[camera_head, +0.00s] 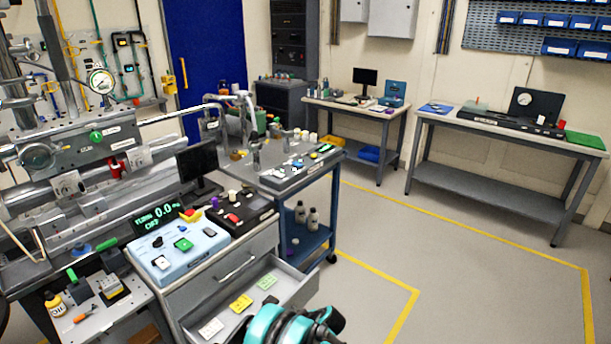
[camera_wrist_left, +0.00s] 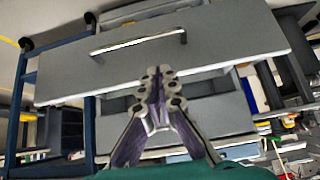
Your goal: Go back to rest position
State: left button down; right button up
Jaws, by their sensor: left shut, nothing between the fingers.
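My left gripper (camera_wrist_left: 160,88) shows in the left wrist view with its fingertips together and nothing between them. Behind the fingertips in that view is a grey drawer front with a bar handle (camera_wrist_left: 138,42); the fingers are apart from the handle, and I cannot tell the exact gap to the panel. In the head view, teal and black parts of my own arm show at the bottom edge, in front of the open drawer. The left fingertips cannot be made out there. My right gripper is in neither view.
A blue cart (camera_head: 333,215) with bottles stands behind. The floor (camera_head: 470,270) to the right is clear, with yellow lines.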

pick_arm(q)
jog(key=s+a+r+m+h, duration=0.2)
jog(key=s+a+r, duration=0.2)
jog(key=r, duration=0.8)
jog(key=s+a+r+m+h, duration=0.1)
jog(key=s+a+r+m, duration=0.25)
jog(key=r, duration=0.75)
jog(key=s+a+r+m+h, duration=0.1)
jog(key=s+r, duration=0.1)
jog(key=s, duration=0.5)
jog(key=s+a+r+m+t+h, duration=0.1)
jog(key=s+r+m, duration=0.1)
jog(key=s, duration=0.6)
jog(key=s+a+r+m+t+h, duration=0.1)
jog(key=s+a+r, duration=0.1)
jog(key=s, duration=0.6)
jog(key=shift+r+m+h, duration=0.3)
jog(key=shift+r+m, duration=0.05)
jog(key=shift+r, duration=0.3)
